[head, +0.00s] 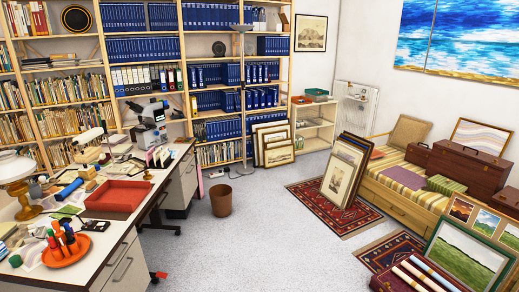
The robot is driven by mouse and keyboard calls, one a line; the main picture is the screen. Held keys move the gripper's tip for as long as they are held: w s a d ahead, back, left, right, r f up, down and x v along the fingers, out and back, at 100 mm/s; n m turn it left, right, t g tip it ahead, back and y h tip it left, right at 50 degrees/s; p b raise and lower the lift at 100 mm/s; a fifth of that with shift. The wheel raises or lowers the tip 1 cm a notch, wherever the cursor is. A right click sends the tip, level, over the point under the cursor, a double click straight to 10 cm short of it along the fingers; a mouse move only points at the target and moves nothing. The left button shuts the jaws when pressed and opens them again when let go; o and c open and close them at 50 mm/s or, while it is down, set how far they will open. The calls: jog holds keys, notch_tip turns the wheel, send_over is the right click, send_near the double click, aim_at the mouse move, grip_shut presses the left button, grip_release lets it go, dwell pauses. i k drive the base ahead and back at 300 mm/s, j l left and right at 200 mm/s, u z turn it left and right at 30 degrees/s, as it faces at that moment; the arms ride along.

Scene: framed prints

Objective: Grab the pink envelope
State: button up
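I cannot make out a pink envelope for certain. A flat mauve-pink item (445,185) lies on the striped daybed at the right, beside a green box. A small flat reddish-pink item (377,154) lies on the daybed's far left end, just behind the leaning frames. A row of upright cards or envelopes (160,157) stands on the desk near the microscope, some pale or pinkish; they are too small to tell apart. My gripper is not in view.
The desk (100,240) at the left holds a red tray (117,197) and an orange dish of bottles (66,249). A wastebasket (221,200) stands on the open grey floor. Framed prints (344,172) lean by the daybed (405,200), on a red rug. Bookshelves line the back.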

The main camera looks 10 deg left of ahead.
aim_at(148, 155)
jog(key=i+u, duration=0.15)
jog(key=i, duration=0.35)
jog(key=i+l+u, duration=0.2)
jog(key=i, duration=0.3)
jog(key=i+l+u, duration=0.15)
jog(key=i, duration=0.35)
jog(key=i+l+u, duration=0.15)
jog(key=i, duration=0.3)
jog(key=i+l+u, duration=1.05)
jog(key=l, duration=0.15)
jog(key=i+l+u, duration=0.2)
jog(key=l+u, duration=0.15)
jog(key=l, duration=0.15)
